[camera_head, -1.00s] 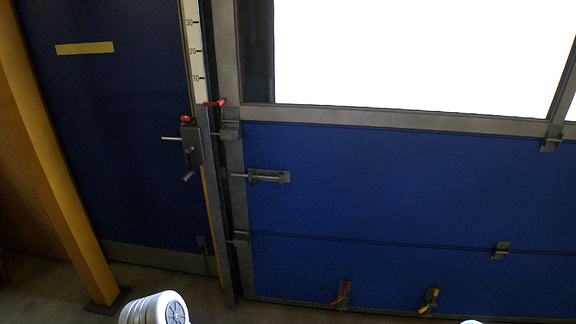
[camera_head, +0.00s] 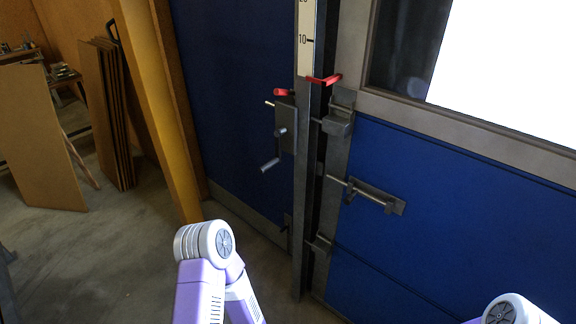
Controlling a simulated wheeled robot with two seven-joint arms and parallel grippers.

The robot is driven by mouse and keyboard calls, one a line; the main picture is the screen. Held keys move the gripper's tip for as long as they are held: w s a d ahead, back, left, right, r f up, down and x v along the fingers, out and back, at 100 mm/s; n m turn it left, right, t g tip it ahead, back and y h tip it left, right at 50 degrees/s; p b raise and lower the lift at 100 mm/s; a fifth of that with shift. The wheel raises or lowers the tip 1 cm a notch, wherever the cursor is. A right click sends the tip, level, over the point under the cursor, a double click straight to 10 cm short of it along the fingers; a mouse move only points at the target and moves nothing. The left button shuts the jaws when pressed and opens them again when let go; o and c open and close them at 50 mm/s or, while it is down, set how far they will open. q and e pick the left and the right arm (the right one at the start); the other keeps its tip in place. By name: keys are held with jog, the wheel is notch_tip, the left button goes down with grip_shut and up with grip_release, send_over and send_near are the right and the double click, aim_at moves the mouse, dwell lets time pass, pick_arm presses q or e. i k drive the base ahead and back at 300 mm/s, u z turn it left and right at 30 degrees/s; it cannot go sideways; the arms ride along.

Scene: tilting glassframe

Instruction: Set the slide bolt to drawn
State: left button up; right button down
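The slide bolt (camera_head: 368,195) is a grey metal rod on a small plate, mounted on the blue panel just right of the dark upright post. Its rod reaches left toward the frame edge, and a small knob shows near its right part. I cannot tell whether the rod's tip sits in a keeper. My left arm comes in at the bottom centre-left, below and left of the bolt, and my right arm shows at the bottom right. Both grippers are out of the picture.
A crank box (camera_head: 284,130) with a handle sticks out left of the post. A red lever (camera_head: 324,80) sits above the bolt. A yellow post (camera_head: 160,110) stands at left, with brown boards (camera_head: 108,112) behind it. The concrete floor between is clear.

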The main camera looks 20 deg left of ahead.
aim_at(349, 199)
jog(key=u, duration=0.5)
jog(key=i, duration=0.5)
jog(key=u, duration=0.4)
